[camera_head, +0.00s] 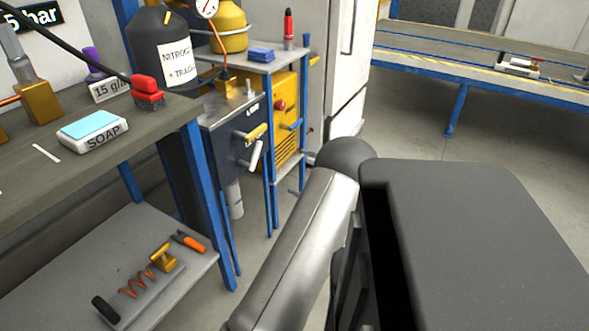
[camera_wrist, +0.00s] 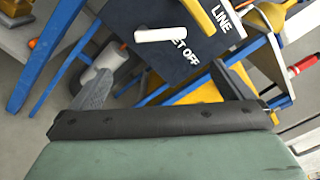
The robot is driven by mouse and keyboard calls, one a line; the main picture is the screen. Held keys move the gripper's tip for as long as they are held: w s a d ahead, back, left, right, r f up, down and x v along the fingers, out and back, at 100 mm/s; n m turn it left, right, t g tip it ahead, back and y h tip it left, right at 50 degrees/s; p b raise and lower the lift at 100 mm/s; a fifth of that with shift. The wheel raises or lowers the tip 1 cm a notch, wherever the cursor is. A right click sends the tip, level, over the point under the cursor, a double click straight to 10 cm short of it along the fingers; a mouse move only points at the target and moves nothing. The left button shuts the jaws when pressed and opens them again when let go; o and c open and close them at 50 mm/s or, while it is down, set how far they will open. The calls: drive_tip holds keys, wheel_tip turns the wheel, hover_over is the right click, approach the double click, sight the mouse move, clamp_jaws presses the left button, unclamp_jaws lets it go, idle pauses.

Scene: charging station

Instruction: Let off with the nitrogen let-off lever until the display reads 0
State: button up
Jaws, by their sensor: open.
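The let-off lever is a white handle (camera_head: 255,156) on the dark front of the valve box (camera_head: 228,150), below a yellow handle (camera_head: 252,133). In the wrist view the white handle (camera_wrist: 160,34) sticks out by the letters "ET OFF", and the yellow handle (camera_wrist: 198,15) is beside "LINE". My gripper (camera_wrist: 165,85) is open and empty, its two fingers spread below the white handle and apart from it in the picture. The head view does not show my fingers. The display (camera_head: 30,17) is cut off at the left edge; "5 bar" is readable.
A nitrogen bottle (camera_head: 158,50) and a gauge (camera_head: 207,8) stand behind the valve box. The workbench (camera_head: 60,180) with soap (camera_head: 93,130) is at left. Blue posts (camera_head: 208,200) flank the box. A shelf (camera_head: 70,260) lies below. Open floor (camera_head: 410,120) is at right.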

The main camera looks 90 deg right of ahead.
sight(255, 156)
drive_tip(key=shift+d+r+p, duration=0.1)
drive_tip(key=shift+r+p, duration=0.1)
drive_tip(key=shift+p, duration=0.15)
drive_tip(key=c, duration=0.7)
drive_tip(key=d+p, duration=0.1)
drive_tip(key=p, duration=0.1)
drive_tip(key=w+d+r+m+g+h+p, duration=0.1)
drive_tip(key=p, duration=0.2)
drive_tip(key=d+p, duration=0.1)
drive_tip(key=p, duration=0.2)
drive_tip(key=shift+w+r+g+h, duration=0.3)
drive_tip(key=shift+r+g, duration=0.1)
clamp_jaws()
drive_tip(key=w+d+m+g+p, duration=0.1)
drive_tip(key=w+d+p, duration=0.2)
drive_tip(key=w, duration=0.2)
drive_tip(key=w+d+f+g+h+p, duration=0.1)
drive_tip(key=w+d+p, duration=0.2)
drive_tip(key=w+p, duration=0.1)
drive_tip(key=shift+w+f+m+g, duration=0.3)
drive_tip(key=shift+w+m, duration=0.1)
drive_tip(key=shift+w, duration=0.5)
drive_tip(key=shift+s+d, duration=0.1)
drive_tip(key=shift+s, duration=0.1)
